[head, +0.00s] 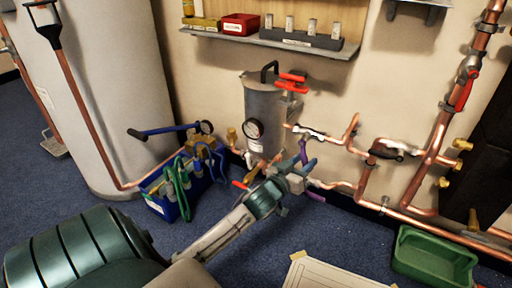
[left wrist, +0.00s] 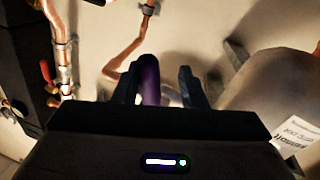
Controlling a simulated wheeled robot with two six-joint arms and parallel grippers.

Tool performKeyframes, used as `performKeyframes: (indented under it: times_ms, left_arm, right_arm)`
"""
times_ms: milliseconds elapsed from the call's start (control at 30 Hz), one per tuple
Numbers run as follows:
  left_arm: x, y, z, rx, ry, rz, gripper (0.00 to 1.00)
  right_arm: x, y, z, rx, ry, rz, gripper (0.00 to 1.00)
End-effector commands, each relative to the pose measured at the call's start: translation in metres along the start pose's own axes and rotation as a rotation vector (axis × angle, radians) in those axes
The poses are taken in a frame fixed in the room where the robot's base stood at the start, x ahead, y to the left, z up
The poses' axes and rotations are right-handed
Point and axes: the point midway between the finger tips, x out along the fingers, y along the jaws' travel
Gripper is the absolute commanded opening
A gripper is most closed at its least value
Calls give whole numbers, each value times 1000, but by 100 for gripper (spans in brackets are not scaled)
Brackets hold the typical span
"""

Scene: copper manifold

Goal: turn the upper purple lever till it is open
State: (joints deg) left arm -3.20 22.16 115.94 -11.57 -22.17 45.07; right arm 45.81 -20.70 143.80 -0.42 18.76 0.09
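The upper purple lever (head: 304,147) is by the copper pipe to the right of the grey cylinder, partly hidden by my left gripper (head: 306,160). In the left wrist view, a purple lever (left wrist: 149,80) stands between the two blue fingers of my left gripper (left wrist: 160,88). It is close to the left finger, and a gap shows to the right finger. The gripper is open around it. A second purple piece (head: 316,196) shows lower down, beside the gripper body. My right gripper is not in view.
The grey cylinder (head: 266,112) with a gauge and red lever (head: 292,78) stands close behind the gripper. A blue crate (head: 165,205) with cables is to the left, a green bin (head: 432,258) to the right. Copper pipes line the wall. A shelf (head: 270,40) hangs above.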

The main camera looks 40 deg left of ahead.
Motion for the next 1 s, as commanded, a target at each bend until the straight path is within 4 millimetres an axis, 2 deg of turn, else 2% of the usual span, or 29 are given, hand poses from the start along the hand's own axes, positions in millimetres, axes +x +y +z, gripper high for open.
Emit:
performKeyframes:
  times_ms: [167, 200, 300, 733, 1000]
  left_arm:
    - [-8, -15, 2, 229, -44, 0, 37]
    - [-18, -13, -2, 219, -47, -1, 37]
    - [-38, -12, -3, 215, -46, -1, 37]
    - [-116, -12, -5, 213, -46, 1, 37]
    - [-146, -31, 32, 233, -238, -215, 37]
  right_arm:
    - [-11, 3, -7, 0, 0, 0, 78]
    - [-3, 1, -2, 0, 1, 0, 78]
    - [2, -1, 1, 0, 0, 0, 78]
    - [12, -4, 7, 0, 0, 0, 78]
    - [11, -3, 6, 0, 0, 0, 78]
